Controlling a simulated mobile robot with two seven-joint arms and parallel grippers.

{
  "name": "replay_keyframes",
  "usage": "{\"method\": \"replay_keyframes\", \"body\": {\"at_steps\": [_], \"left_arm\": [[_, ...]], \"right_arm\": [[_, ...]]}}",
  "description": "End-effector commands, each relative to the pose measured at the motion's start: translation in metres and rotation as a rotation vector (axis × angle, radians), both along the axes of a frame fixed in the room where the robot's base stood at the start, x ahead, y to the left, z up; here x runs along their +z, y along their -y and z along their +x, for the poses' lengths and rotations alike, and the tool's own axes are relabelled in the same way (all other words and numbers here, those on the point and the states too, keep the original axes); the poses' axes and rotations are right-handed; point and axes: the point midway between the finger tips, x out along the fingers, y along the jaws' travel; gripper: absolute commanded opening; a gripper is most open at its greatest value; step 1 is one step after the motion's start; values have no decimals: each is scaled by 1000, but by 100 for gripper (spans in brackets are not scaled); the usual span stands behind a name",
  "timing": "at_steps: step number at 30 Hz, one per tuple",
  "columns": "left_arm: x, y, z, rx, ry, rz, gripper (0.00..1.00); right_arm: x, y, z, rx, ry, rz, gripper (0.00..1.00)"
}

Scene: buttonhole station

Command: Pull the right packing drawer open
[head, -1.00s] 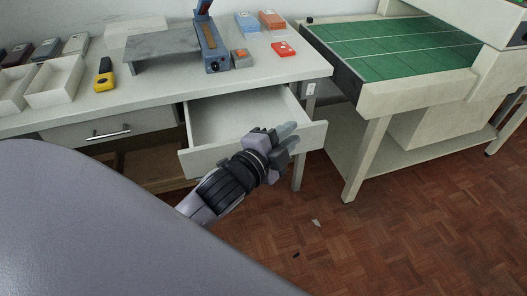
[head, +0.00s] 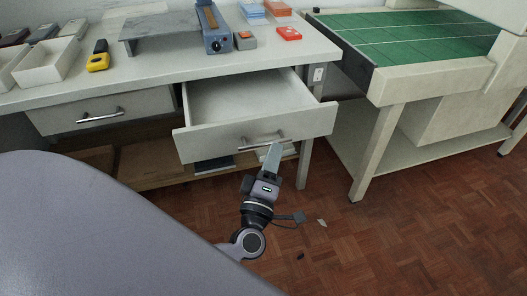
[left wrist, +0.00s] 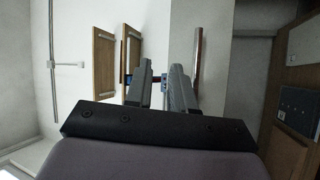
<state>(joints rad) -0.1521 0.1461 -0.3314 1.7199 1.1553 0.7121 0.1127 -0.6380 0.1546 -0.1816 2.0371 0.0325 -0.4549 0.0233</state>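The right packing drawer (head: 205,149) hangs well out from under the packing table in the head view. It is pulled open, and its inside (head: 245,98) looks empty. Its bar handle (head: 250,145) is on the front panel. My left gripper (head: 272,152) is just in front of this panel, with its fingers overlapping the right part of the handle in the picture. Whether they touch the handle I cannot tell. In the left wrist view the two fingers of my left gripper (left wrist: 160,85) stand apart with nothing visible between them. My right gripper is not in view.
The left drawer (head: 75,112) is shut. The packing table (head: 150,75) holds a yellow-and-black tool (head: 98,60), a blue device (head: 213,35) and a red box (head: 289,33). A green-topped table (head: 420,40) stands at the right.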

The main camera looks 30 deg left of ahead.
Motion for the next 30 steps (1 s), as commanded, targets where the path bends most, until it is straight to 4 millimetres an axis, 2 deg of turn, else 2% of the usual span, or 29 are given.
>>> {"method": "replay_keyframes", "body": {"at_steps": [1,3,7,11,22,30], "left_arm": [[-16,-7,-2,30,-5,-72,23],[-29,-16,-6,68,-8,-154,23],[-43,-26,-9,110,-12,-236,23],[-43,-31,-3,120,-11,-253,23],[-33,-54,42,118,-11,-248,23],[-31,-59,52,119,-13,-247,23]], "right_arm": [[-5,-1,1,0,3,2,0],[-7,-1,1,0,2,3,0],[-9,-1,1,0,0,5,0],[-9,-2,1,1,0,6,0],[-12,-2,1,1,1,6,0],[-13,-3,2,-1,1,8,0]]}}
